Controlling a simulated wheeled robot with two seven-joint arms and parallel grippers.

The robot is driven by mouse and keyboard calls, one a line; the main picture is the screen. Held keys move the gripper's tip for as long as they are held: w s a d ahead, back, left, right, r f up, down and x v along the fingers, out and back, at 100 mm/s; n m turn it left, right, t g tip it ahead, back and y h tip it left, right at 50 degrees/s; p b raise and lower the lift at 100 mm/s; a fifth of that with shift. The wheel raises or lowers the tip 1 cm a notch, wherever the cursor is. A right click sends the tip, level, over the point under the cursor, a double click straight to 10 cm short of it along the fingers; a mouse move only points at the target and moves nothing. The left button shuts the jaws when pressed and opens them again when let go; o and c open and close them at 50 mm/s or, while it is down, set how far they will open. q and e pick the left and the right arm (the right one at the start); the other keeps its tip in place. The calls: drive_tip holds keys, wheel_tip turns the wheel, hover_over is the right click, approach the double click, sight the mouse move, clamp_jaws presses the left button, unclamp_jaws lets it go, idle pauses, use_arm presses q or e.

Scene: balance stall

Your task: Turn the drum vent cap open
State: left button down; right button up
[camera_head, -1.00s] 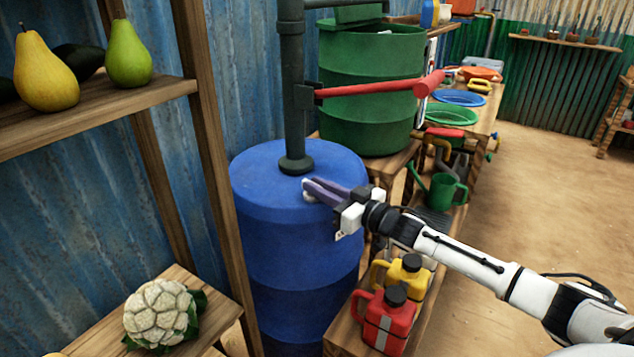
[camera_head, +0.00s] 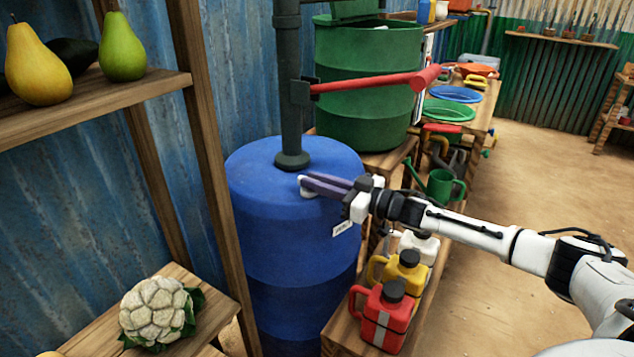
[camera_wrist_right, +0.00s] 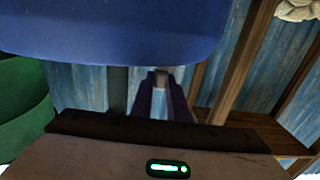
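The blue drum (camera_head: 290,235) stands left of centre, with a dark pipe (camera_head: 290,110) rising from its top. A small pale vent cap (camera_head: 305,187) sits on the drum's upper front edge, mostly hidden by my fingers. My right gripper (camera_head: 312,184) reaches in from the right with its dark purple fingers at the cap. In the right wrist view a pale piece of the vent cap (camera_wrist_right: 160,80) lies between the fingertips (camera_wrist_right: 161,88), and the fingers look closed on it. My left gripper is not in view.
A red lever (camera_head: 375,83) sticks out from the pipe above my gripper. A green drum (camera_head: 365,65) stands behind. A wooden shelf (camera_head: 95,105) is at left. Red (camera_head: 383,315), yellow (camera_head: 403,270) and white (camera_head: 418,245) jugs stand below my arm.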

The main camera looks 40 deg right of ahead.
drive_tip(key=o, duration=0.4)
drive_tip(key=shift+c, duration=0.2)
drive_tip(key=shift+o, duration=0.2)
drive_tip(key=p+v, duration=0.1)
drive_tip(key=v, duration=0.9)
drive_tip(key=shift+s+f, duration=0.1)
